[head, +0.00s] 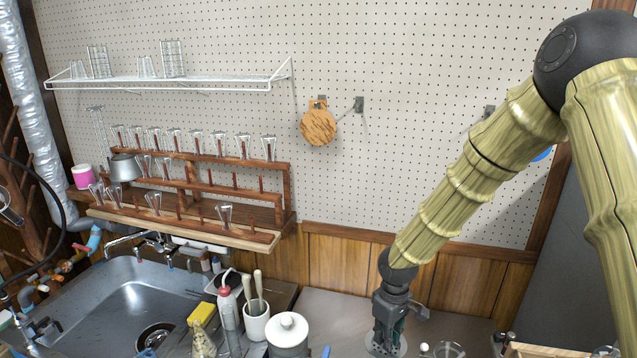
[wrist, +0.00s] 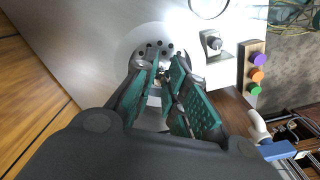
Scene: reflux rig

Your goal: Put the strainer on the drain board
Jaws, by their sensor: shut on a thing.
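The strainer (wrist: 152,49) is a round metal disc with several holes, below my gripper in the wrist view. Its edge also shows in the head view (head: 376,349) under the fingers. My gripper (wrist: 164,76) points down with its green-padded fingers shut on the strainer's small central knob, which they partly hide. In the head view my gripper (head: 388,332) is low over the grey worktop, at the bottom right of centre. I cannot tell whether the strainer touches the worktop. The surface just right of the sink, partly hidden by bottles and jars, may be the drain board; I cannot be sure.
The sink (head: 135,295) is at lower left. A wash bottle (head: 228,308), a pot of pestles (head: 257,322), a yellow sponge (head: 202,313) and a lidded white jar (head: 287,335) stand between it and my gripper. A metal block (wrist: 214,62) and a button strip (wrist: 256,76) are close by.

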